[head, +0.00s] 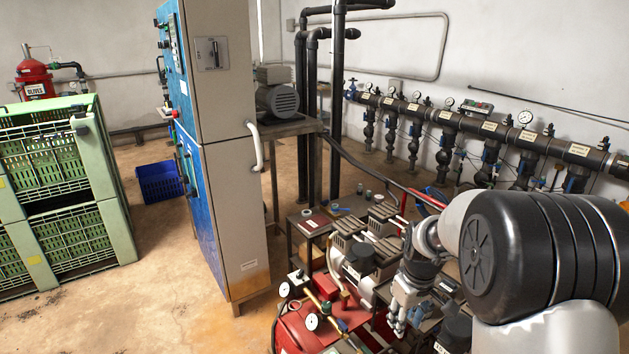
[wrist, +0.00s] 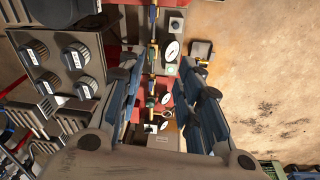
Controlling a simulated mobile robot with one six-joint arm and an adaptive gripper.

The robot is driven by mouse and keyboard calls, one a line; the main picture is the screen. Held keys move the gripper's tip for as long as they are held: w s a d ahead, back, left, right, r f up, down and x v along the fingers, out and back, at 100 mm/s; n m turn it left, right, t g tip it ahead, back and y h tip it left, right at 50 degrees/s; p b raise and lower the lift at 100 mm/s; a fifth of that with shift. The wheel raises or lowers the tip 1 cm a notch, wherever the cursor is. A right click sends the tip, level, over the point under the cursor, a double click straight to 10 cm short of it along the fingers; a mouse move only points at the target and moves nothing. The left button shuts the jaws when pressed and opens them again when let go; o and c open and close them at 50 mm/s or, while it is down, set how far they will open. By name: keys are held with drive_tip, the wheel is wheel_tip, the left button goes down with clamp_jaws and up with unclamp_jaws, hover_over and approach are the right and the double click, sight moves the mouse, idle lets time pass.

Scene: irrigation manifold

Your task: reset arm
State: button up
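My gripper (head: 399,318) hangs at the end of my arm in the lower right of the head view, pointing down near the red compressor unit (head: 296,330). In the wrist view, the two dark fingers of my gripper (wrist: 163,72) stand well apart, with nothing held between them. Between and beyond them show the red unit's brass fittings and a round white gauge (wrist: 171,50). Part of my arm hides the lower right of the scene in the head view.
A tall blue-and-grey cabinet (head: 228,160) stands left of the machines. Green crates (head: 88,190) are stacked at the far left, and a blue crate (head: 160,184) sits on the floor. A pipe manifold (head: 470,125) runs along the back wall. Floor at the front left is clear.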

drive_tip(key=s+a+r+m+t, duration=0.2)
drive_tip(key=s+a+r, duration=0.2)
drive_tip(key=s+r, duration=0.9)
drive_tip(key=s+a+r+m, duration=0.1)
drive_tip(key=s, duration=0.7)
drive_tip(key=s+a+r+m+t, duration=0.1)
drive_tip(key=s+a+r, duration=0.1)
drive_tip(key=s, duration=0.6)
drive_tip(key=shift+r+m, duration=0.2)
drive_tip(key=shift+m, duration=0.2)
drive_tip(key=shift+s+a, duration=0.1)
